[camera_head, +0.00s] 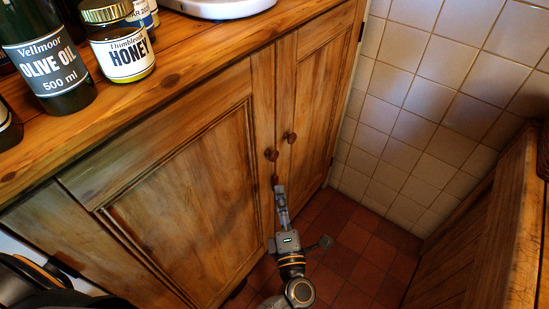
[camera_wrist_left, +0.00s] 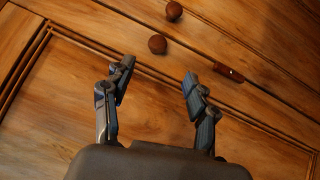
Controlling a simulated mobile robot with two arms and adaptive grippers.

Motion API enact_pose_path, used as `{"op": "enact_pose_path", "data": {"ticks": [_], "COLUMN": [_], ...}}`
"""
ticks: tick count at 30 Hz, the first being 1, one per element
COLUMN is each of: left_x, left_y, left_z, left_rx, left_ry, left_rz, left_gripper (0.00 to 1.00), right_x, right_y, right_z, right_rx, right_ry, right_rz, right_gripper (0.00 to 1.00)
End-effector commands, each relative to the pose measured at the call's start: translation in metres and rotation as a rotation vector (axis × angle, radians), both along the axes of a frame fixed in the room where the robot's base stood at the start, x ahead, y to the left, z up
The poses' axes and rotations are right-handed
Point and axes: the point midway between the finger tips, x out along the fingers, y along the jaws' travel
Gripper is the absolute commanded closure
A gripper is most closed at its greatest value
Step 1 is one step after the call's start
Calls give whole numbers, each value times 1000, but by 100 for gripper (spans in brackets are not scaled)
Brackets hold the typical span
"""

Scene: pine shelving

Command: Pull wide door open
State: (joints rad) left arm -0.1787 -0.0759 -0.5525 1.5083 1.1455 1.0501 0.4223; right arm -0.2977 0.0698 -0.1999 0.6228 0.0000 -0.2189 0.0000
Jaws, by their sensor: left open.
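The wide door (camera_head: 185,205) is the left, broader panelled wooden door of the cupboard and looks shut; its panel also fills much of the wrist view (camera_wrist_left: 60,95). Its round brown knob (camera_head: 271,154) sits near its right edge; in the wrist view the knob (camera_wrist_left: 157,44) lies beyond my fingertips. My left gripper (camera_head: 280,190) is below the knob, in front of the door. My right gripper is not in view.
The narrow door (camera_head: 315,90) beside it has its own knob (camera_head: 291,137). A small dark metal fitting (camera_wrist_left: 228,72) lies by the door seam. An olive oil bottle (camera_head: 55,70) and honey jar (camera_head: 122,55) stand on the worktop. A tiled wall and wooden unit (camera_head: 480,230) are at right.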

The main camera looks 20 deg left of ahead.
Motion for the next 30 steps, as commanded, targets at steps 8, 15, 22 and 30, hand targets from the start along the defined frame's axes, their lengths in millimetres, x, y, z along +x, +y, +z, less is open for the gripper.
{"op": "enact_pose_path", "data": {"ticks": [8, 15, 22, 30], "left_x": [38, 85, 113, 122], "left_y": [20, 41, 56, 59], "left_z": [8, 14, 17, 19], "left_rx": [-4, -2, -1, -3], "left_ry": [-6, -5, -3, -2], "left_rz": [6, 4, 4, 5], "left_gripper": [42, 42, 42, 42], "right_x": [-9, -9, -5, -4], "right_y": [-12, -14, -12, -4], "right_z": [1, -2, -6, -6], "right_rx": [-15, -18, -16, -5], "right_ry": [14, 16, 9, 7], "right_rz": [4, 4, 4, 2], "right_gripper": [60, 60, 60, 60]}}
